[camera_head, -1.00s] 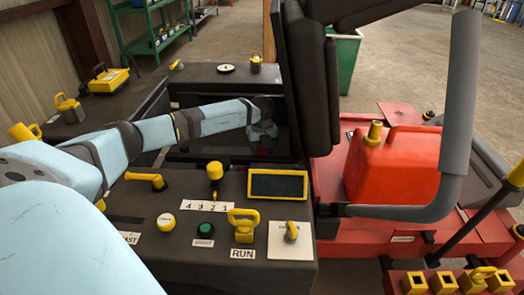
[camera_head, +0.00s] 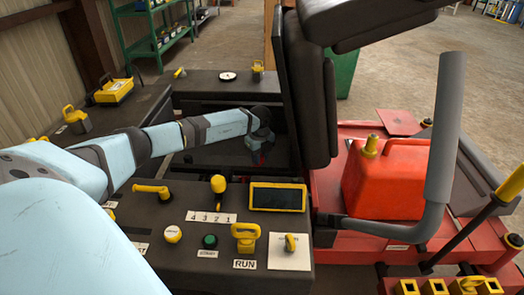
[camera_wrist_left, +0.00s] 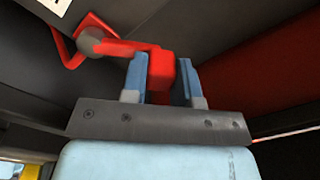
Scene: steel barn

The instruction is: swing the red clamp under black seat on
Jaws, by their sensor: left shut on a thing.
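The black seat (camera_head: 305,85) is tipped up on its edge above an open dark bay. My left arm reaches into the bay, and my left gripper (camera_head: 262,140) is low beside the seat, mostly hidden there by its own wrist. In the left wrist view the red clamp (camera_wrist_left: 125,47) runs from a round grey pivot (camera_wrist_left: 90,41) to a red block. The two blue fingers of my left gripper (camera_wrist_left: 160,80) are around that block, shut on it. Only a trace of red shows by the gripper in the head view. My right gripper is not in view.
A control panel with a dark screen (camera_head: 277,197), knobs and a yellow RUN handle (camera_head: 245,237) lies in front of the bay. A red can (camera_head: 385,180) and a grey bent bar (camera_head: 445,130) stand right of the seat. Green shelves (camera_head: 155,35) are behind.

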